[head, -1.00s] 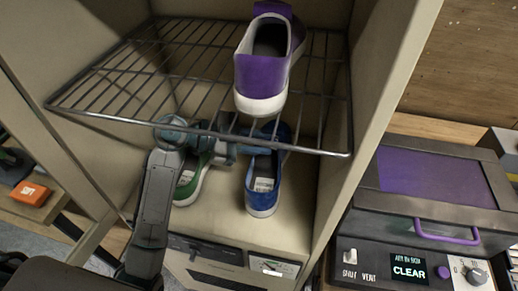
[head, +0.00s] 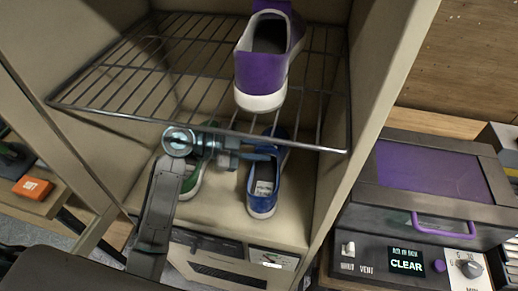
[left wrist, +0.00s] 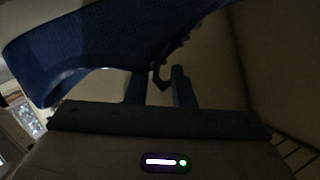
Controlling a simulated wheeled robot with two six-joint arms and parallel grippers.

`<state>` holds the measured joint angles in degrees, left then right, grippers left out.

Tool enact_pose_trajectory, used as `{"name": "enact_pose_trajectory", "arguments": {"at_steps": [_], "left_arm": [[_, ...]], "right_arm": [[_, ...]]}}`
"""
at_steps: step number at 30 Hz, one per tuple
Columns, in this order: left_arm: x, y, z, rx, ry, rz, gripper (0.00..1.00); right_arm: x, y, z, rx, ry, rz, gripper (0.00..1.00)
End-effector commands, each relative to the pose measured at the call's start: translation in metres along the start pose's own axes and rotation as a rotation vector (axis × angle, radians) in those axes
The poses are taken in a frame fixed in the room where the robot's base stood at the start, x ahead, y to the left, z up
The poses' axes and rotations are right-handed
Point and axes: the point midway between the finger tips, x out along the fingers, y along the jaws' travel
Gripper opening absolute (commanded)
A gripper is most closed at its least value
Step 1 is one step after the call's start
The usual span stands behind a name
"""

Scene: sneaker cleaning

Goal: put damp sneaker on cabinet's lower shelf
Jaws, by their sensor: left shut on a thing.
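The sneaker's dark blue side (left wrist: 85,50) fills the upper left of the left wrist view, by the fingers (left wrist: 158,82). The lower shelf (head: 225,220) is the beige cabinet floor. Whether the sole rests fully on it is unclear. My right gripper is out of view.
A green sneaker (head: 193,178) stands left of the blue one, partly hidden by my arm. A purple sneaker (head: 262,75) sits on the wire shelf (head: 130,75) above. Cabinet side walls closely bound the space. A dark machine (head: 440,215) with a purple lid stands at right.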

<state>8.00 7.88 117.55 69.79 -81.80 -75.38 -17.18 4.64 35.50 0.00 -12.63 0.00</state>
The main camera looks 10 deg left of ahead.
Motion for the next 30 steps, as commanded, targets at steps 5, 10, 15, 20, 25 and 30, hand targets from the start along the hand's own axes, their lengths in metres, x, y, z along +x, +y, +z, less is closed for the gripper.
{"name": "enact_pose_trajectory", "arguments": {"at_steps": [5, 10, 15, 20, 25, 30], "left_arm": [[0.001, 0.002, 0.003, 0.002, 0.001, -0.001, 0.0], [0.001, 0.002, 0.003, 0.0, 0.0, 0.0, 0.39], [0.001, 0.001, 0.003, 0.001, 0.0, 0.0, 0.44], [0.001, 0.001, 0.003, 0.0, 0.0, 0.0, 0.44], [-0.001, -0.001, -0.002, 0.0, 0.0, 0.0, 0.44], [-0.004, -0.005, -0.011, 0.0, 0.0, 0.0, 0.44]], "right_arm": [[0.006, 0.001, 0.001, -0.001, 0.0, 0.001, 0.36], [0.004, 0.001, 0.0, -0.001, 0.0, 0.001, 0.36], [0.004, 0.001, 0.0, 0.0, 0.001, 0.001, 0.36], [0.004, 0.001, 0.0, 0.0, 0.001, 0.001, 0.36], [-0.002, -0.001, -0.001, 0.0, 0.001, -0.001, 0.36], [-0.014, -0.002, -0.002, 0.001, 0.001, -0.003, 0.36]]}}
